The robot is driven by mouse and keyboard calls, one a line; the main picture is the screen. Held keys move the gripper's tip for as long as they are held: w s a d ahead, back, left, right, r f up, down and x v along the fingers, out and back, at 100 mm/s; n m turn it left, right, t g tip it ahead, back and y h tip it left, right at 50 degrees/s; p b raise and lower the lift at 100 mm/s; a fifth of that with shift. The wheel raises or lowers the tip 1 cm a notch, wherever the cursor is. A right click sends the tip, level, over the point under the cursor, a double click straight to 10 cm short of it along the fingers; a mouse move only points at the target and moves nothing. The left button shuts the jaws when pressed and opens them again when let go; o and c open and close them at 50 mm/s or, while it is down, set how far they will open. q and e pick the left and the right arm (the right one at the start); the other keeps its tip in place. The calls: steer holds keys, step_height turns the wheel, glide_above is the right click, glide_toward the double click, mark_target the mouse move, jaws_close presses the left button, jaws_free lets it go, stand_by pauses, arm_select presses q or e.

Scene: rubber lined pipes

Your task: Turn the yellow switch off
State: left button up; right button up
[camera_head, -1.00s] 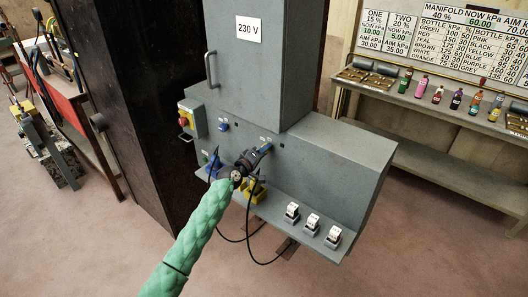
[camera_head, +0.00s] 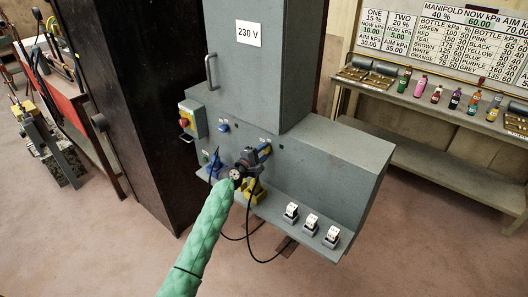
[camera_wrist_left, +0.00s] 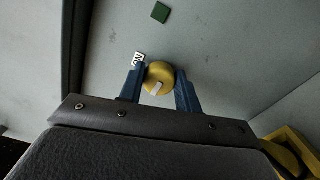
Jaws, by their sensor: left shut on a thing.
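The yellow switch (camera_wrist_left: 158,72) is a round knob with a pale mark on its face, on the grey cabinet panel. In the left wrist view it sits between the two blue fingers of my left gripper (camera_wrist_left: 160,88), which is shut on it. In the head view my left gripper (camera_head: 263,152) is at the panel, and the gripper and wrist hide most of the switch. A small white label (camera_wrist_left: 138,58) is beside the left finger. My right gripper is not in view.
A red button on a yellow box (camera_head: 192,118) and a small blue knob (camera_head: 223,127) are to the left on the cabinet (camera_head: 340,160). Yellow (camera_head: 256,192) and blue connectors with dark cables are below. Three white switches (camera_head: 311,223) line the lower ledge.

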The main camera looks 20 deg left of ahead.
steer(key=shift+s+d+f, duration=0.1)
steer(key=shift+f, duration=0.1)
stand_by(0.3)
arm_select(q)
steer(key=o, duration=1)
steer(key=shift+a, duration=0.1)
steer(key=shift+c, duration=0.2)
steer(key=shift+s+a+f, duration=0.15)
steer(key=shift+s+a, duration=0.05)
steer(key=shift+s, duration=0.25)
steer(key=b+v, duration=0.2)
steer(key=v, duration=0.4)
steer(key=shift+s+a, duration=0.15)
steer(key=shift+s, duration=0.2)
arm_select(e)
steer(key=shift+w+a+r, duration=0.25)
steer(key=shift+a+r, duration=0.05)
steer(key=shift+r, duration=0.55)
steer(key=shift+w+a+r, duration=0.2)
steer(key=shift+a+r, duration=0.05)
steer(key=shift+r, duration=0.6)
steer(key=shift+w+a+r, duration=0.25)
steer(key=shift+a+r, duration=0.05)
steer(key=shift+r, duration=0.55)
